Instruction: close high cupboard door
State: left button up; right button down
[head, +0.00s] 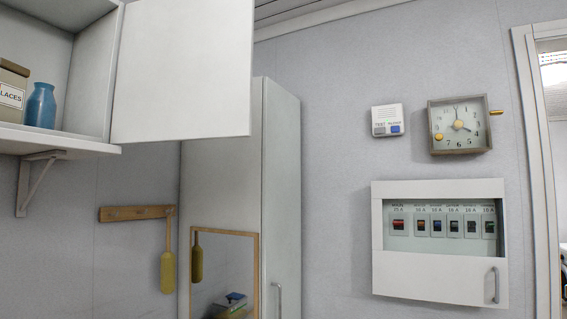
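The high cupboard (92,75) is mounted at the upper left on a bracket, and part of it is cut off by the picture edge. Its white door (185,72) stands open, swung out to the right of the cupboard opening. The door's upper edge runs out of the picture. I see no handle on the side of the door that shows. Inside the cupboard are a blue bottle (41,106) and a box with a label reading "LACES" (13,88). Neither of my grippers is in the head view.
A tall white cabinet (281,180) stands behind and below the door, with a wood-framed mirror (255,275) on its front. A wooden rack (137,213) hangs below the cupboard. A clock (459,125) and a breaker box (440,282) are on the right wall. A doorway is at far right.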

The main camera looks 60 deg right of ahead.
aim_at(184, 70)
jog(key=u, duration=0.1)
jog(key=k, duration=0.25)
jog(key=z, duration=1.55)
jog(key=i, duration=0.85)
jog(key=u, duration=0.2)
